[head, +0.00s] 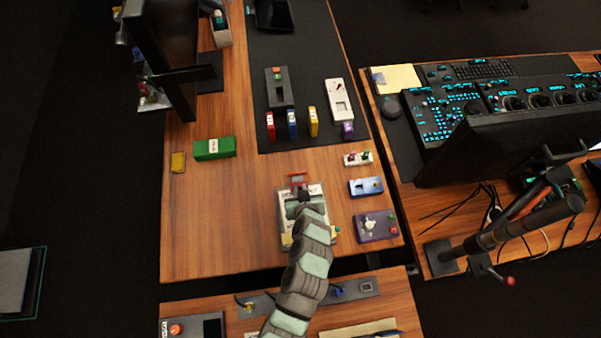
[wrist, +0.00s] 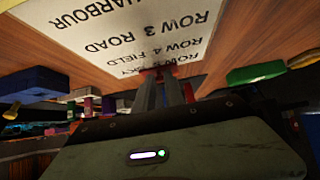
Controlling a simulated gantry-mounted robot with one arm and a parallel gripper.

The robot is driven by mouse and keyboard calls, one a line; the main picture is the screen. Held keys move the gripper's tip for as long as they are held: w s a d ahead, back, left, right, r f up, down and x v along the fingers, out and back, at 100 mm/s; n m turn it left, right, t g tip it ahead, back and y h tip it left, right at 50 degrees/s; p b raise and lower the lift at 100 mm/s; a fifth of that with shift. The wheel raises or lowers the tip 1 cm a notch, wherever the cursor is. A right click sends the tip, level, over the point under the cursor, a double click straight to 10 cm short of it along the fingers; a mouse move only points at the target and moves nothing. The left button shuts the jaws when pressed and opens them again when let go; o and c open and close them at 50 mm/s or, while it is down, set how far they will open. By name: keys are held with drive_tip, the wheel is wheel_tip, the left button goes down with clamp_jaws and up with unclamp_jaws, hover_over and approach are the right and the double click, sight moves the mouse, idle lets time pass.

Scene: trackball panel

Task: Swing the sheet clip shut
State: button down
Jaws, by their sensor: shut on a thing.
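The sheet clip (head: 298,176) is a red piece at the far edge of a white printed sheet (head: 286,214) on the wooden desk. In the wrist view the sheet (wrist: 130,30) fills the upper part, its printed rows upside down. My gripper (head: 299,187) reaches over the sheet from the front. In the wrist view its two dark fingers (wrist: 164,82) meet the red clip (wrist: 160,69) at the sheet's edge and are shut on it. The fingers and arm hide part of the clip and the middle of the sheet; its exact angle is unclear.
A blue device (head: 366,187) and a purple-grey device (head: 376,227) stand close on the right. Coloured blocks stand on the dark mat (head: 298,60) behind.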

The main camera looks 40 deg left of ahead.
idle(0.3)
drive_tip(key=c, duration=1.4)
unclamp_jaws()
drive_tip(key=v, duration=1)
drive_tip(key=shift+s+d+r+b, duration=0.25)
drive_tip(key=shift+b, duration=0.1)
